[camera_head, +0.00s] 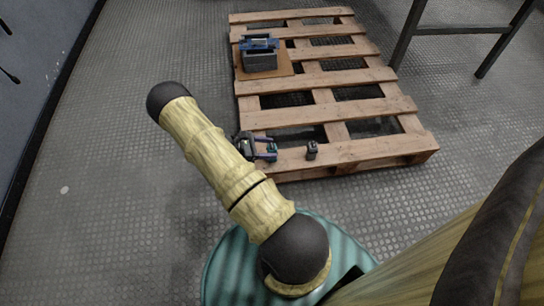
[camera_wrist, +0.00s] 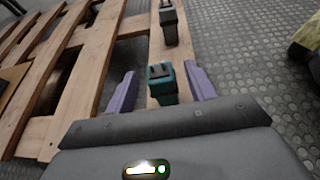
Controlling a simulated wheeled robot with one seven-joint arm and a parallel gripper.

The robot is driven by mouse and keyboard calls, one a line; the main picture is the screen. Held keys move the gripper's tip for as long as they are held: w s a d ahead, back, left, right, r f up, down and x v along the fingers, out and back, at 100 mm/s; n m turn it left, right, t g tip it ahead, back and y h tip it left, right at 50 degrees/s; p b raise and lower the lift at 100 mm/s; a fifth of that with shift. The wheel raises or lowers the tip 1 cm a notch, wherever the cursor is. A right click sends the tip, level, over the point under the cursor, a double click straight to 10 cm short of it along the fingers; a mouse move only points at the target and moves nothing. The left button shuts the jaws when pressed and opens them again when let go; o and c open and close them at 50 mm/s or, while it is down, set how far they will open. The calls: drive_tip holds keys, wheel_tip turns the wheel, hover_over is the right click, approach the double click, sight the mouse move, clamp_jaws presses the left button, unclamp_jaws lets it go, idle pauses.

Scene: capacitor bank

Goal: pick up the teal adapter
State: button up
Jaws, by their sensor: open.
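The teal adapter (camera_wrist: 162,84) stands on a pallet board in the wrist view, with a dark slotted top. My gripper (camera_wrist: 160,92) is open, and its two purple fingers stand on either side of the adapter, with a visible gap on each side. In the head view my gripper (camera_head: 270,151) is at the near left edge of the pallet, and the adapter (camera_head: 272,148) shows only as a small teal patch between the fingers.
A wooden pallet (camera_head: 370,150) lies on the textured floor. A small dark adapter (camera_head: 312,150) stands to the right on the same board and also shows in the wrist view (camera_wrist: 169,22). A grey-blue device (camera_head: 259,55) sits on a brown board farther back. Dark table legs (camera_head: 408,35) stand at the upper right.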

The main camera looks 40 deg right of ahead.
drive_tip(key=shift+s+d, duration=0.1)
drive_tip(key=shift+d, duration=0.05)
idle(0.4)
drive_tip(key=c, duration=1.1)
wheel_tip(320, 180, up, 10)
drive_tip(key=p, duration=0.6)
